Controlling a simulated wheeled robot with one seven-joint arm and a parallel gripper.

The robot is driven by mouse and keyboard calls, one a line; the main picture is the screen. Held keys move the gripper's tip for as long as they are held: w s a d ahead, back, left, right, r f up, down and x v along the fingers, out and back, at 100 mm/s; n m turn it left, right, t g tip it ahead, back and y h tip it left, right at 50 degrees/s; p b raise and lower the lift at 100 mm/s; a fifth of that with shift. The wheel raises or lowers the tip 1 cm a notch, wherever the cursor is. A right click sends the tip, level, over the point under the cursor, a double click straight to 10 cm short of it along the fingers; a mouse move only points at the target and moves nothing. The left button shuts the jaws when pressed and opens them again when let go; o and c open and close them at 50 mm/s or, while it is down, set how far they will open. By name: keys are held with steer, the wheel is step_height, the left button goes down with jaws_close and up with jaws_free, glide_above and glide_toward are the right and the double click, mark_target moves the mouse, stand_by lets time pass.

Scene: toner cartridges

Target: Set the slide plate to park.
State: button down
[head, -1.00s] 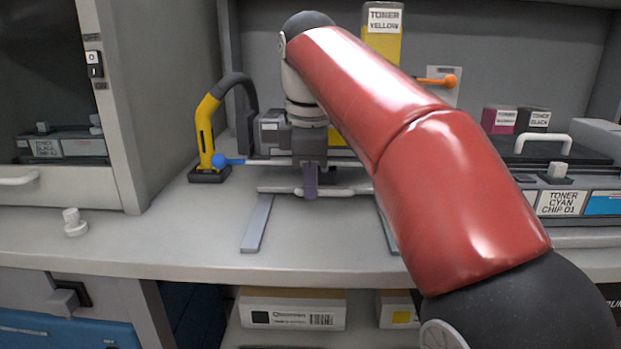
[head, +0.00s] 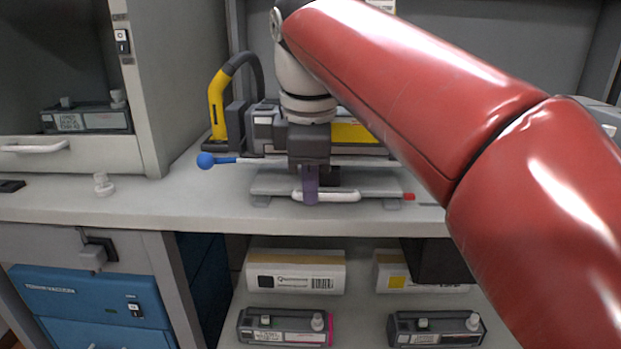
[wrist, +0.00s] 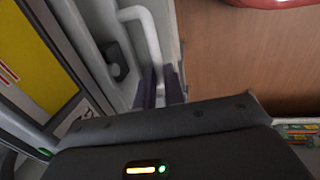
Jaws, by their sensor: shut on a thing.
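The slide plate (head: 379,184) is a flat grey plate near the front edge of the counter, with a white bar handle (head: 340,196) along its front. My gripper (head: 311,193) reaches down from above, its purple fingers shut on the handle left of its middle. In the wrist view the dark fingers (wrist: 160,90) close around the white handle (wrist: 150,42). My wrist hides part of the plate and of the grey and yellow unit (head: 358,133) behind it.
A blue-knobbed lever (head: 206,160) sticks out left of my wrist. A yellow and black curved arm (head: 217,100) stands behind it. A small white knob (head: 103,184) stands on the counter at left. Boxes (head: 295,277) and cartridges (head: 285,327) lie on shelves below.

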steer(key=shift+s, duration=0.2)
steer(key=c, duration=1.5)
jaws_free()
steer(key=r, duration=0.2)
steer(key=s+r+p, duration=0.1)
steer(key=r, duration=0.2)
steer(key=r+p, duration=0.1)
steer(key=r, duration=0.1)
steer(key=shift+s+r, duration=0.25)
steer(key=shift+r, duration=0.15)
steer(key=shift+s, duration=0.1)
